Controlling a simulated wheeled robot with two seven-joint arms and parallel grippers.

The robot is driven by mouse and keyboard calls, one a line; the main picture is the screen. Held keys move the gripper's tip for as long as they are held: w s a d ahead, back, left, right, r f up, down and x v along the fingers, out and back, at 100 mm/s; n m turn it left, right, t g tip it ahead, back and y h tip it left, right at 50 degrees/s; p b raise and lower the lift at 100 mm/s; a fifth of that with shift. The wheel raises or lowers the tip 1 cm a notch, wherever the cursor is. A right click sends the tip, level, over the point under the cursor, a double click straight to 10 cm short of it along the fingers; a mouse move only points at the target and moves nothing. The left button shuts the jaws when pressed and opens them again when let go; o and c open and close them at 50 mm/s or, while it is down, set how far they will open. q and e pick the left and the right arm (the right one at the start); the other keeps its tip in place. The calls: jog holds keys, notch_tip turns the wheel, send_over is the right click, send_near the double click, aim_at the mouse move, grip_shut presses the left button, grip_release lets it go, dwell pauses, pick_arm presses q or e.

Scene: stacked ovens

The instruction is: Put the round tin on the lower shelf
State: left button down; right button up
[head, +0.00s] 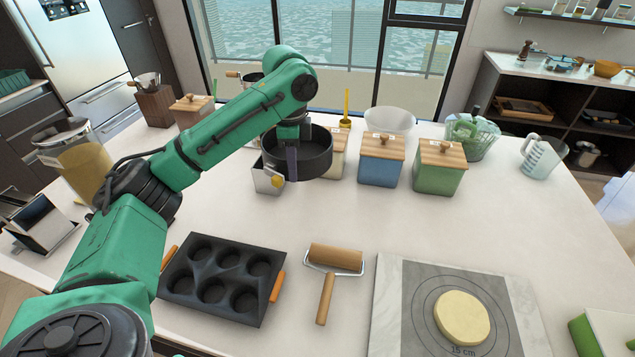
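The round tin (312,166) is a dark, deep, round pan at the back middle of the white counter. My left gripper (291,165) reaches over from the left and is at the tin's near rim, pointing down. One finger shows against the outside of the tin's wall, and the gripper looks closed on the rim. The other finger is hidden. I cannot tell whether the tin's base touches the counter. My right gripper is out of view. No oven with shelves shows in this view.
A muffin tin (222,279), a rolling pin (336,258) and a mat (388,310) with dough (462,317) lie in front. A metal holder (267,180), blue box (381,167) and green box (438,174) stand near the tin. The counter's middle is clear.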

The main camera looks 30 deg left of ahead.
pick_arm(q)
notch_tip(320, 180, down, 3)
jog(key=s+b, duration=0.1)
jog(key=s, duration=0.1)
send_over(294, 239)
notch_tip(294, 239, down, 7)
notch_tip(294, 239, down, 4)
jog(key=shift+w+p, duration=0.1)
jog(key=shift+p, duration=0.3)
notch_tip(294, 239, down, 4)
jog(key=shift+p, duration=0.35)
jog(key=shift+f, duration=0.4)
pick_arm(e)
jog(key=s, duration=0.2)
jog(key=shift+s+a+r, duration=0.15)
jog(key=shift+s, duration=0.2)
pick_arm(q)
jog(key=c, duration=1)
grip_release()
jog(key=shift+c, duration=0.2)
